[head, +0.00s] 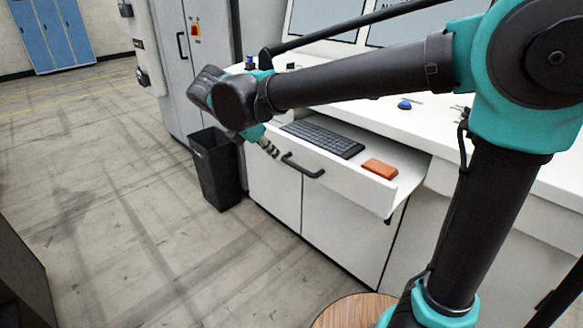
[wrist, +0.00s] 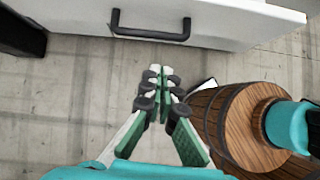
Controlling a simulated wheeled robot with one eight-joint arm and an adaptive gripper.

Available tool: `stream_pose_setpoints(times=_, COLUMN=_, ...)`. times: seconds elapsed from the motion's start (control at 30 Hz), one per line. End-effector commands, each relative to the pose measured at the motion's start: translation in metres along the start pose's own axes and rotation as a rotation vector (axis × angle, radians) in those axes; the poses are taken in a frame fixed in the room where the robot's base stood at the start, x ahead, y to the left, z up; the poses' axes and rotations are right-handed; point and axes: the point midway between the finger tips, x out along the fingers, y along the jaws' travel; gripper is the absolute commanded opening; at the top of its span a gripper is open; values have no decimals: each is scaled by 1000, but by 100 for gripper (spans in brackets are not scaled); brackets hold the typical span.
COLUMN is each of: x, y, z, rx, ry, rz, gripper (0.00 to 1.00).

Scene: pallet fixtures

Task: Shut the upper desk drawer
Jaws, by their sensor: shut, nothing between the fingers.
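The upper desk drawer (head: 335,180) is white and stands pulled out of the desk, with a keyboard (head: 322,139) and an orange-brown block (head: 380,169) in it. Its dark bar handle (head: 303,166) is on the front face. The handle also shows at the top of the wrist view (wrist: 151,34). My gripper (head: 271,152) is to the left of the handle in the head view, near the drawer front. In the wrist view my gripper (wrist: 160,72) is shut and empty, its fingertips just below the handle in the picture, apart from it.
A black bin (head: 217,170) stands left of the desk, beside a grey cabinet (head: 190,60). A wooden barrel (wrist: 245,125) stands near my base at right in the wrist view. The floor (head: 110,210) at left is clear. Small items lie on the desktop (head: 470,135).

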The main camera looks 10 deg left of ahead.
Motion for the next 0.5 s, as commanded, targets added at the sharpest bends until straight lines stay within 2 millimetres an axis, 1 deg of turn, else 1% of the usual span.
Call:
stream_pose_setpoints(times=0.03, x=-8, y=0, z=-10, rx=-36, ry=-17, rz=19, gripper=0)
stream_pose_setpoints(times=0.1, x=-14, y=0, z=-17, rx=-71, ry=-35, rz=35, gripper=0)
stream_pose_setpoints(times=0.23, x=-18, y=0, z=-23, rx=-99, ry=-51, rz=49, gripper=0)
stream_pose_setpoints(times=0.37, x=-10, y=1, z=-23, rx=-100, ry=-53, rz=49, gripper=0)
stream_pose_setpoints(times=0.5, x=13, y=2, z=-21, rx=-99, ry=-52, rz=48, gripper=0)
